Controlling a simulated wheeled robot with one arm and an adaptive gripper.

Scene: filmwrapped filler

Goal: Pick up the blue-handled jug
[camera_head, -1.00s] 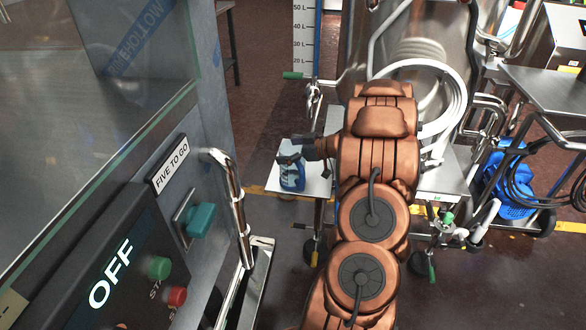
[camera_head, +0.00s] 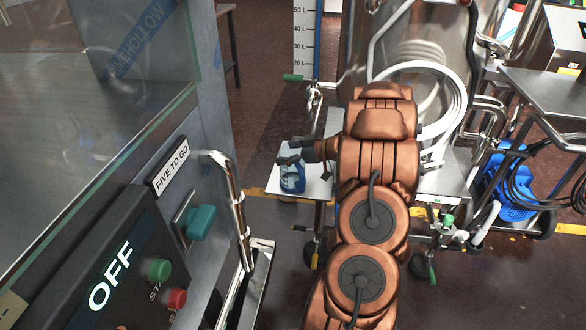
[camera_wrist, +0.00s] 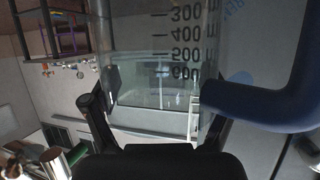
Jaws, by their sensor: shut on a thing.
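The jug (camera_head: 292,178) shows in the head view as a small blue-tinted shape at the light metal table (camera_head: 318,186). In the wrist view it is a clear jug (camera_wrist: 150,45) with dark measuring marks and a thick blue handle (camera_wrist: 270,105) at the right. My gripper (camera_head: 290,160) is at the top of the jug in the head view. In the wrist view my gripper's fingers (camera_wrist: 150,106) are on both sides of the clear wall, shut on the jug. I cannot tell whether the jug's base touches the table.
A machine panel with an OFF display (camera_head: 110,275) and a metal rail (camera_head: 230,195) stands at the left. A coiled white hose (camera_head: 440,100) and steel pipes are behind and right of my arm. A blue crate (camera_head: 508,180) stands farther right. Open floor (camera_head: 255,130) lies beyond the table.

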